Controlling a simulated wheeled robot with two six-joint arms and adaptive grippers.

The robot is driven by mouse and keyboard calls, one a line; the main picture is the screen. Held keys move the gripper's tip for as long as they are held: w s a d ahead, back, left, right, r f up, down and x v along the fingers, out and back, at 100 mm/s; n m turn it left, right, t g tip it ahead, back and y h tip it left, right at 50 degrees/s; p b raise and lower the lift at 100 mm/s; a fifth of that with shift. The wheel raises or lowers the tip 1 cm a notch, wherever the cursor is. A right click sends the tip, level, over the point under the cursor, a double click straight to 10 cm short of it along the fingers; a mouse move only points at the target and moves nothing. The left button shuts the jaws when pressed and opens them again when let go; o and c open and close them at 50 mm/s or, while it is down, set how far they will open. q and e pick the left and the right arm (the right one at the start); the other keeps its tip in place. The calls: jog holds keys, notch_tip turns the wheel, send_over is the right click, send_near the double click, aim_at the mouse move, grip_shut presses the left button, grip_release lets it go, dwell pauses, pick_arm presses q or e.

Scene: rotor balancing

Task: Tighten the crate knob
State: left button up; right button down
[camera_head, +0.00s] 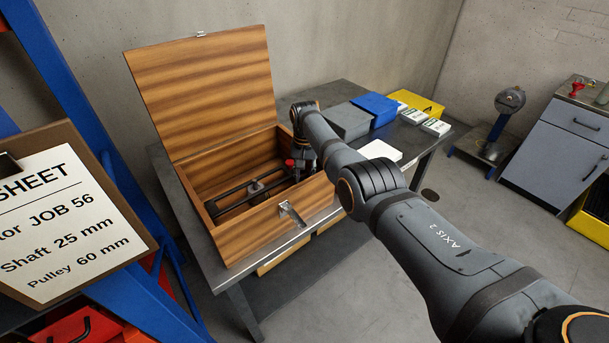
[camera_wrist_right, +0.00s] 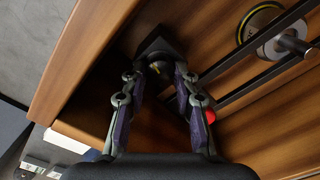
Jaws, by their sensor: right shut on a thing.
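The open wooden crate (camera_head: 250,227) stands on the grey table, its lid raised at the back. My right gripper (camera_wrist_right: 160,72) reaches down into the crate's right end. Its two fingers are closed around a dark knob (camera_wrist_right: 158,52) near a corner of the crate. The fingers partly cover the knob, so its turn cannot be read. A small red part (camera_wrist_right: 210,116) shows beside one finger, and it also shows in the head view (camera_head: 290,163). Two dark rails (camera_head: 236,192) run along the crate, with a metal shaft end (camera_wrist_right: 298,45) between them. My left gripper is in neither view.
A metal latch (camera_head: 292,213) hangs on the crate's front. Blue (camera_head: 375,108), grey (camera_head: 347,121) and yellow (camera_head: 420,104) boxes stand behind my arm. A clipboard (camera_head: 70,215) and a blue frame (camera_head: 95,110) are at the left.

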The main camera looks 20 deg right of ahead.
jog(key=m, duration=0.4)
jog(key=shift+r+m, duration=0.1)
jog(key=shift+m, duration=0.2)
jog(key=m, duration=0.3)
jog(key=shift+d+m+p, duration=0.1)
jog(key=shift+m+p, duration=0.2)
jog(key=m, duration=0.3)
jog(key=shift+m, duration=0.3)
jog(key=shift+m+p, duration=0.3)
jog(key=shift+m, duration=1.4)
jog(key=c, duration=1)
grip_release()
jog(key=shift+s, duration=0.1)
notch_tip(320, 180, up, 12)
jog(key=shift+f, duration=0.1)
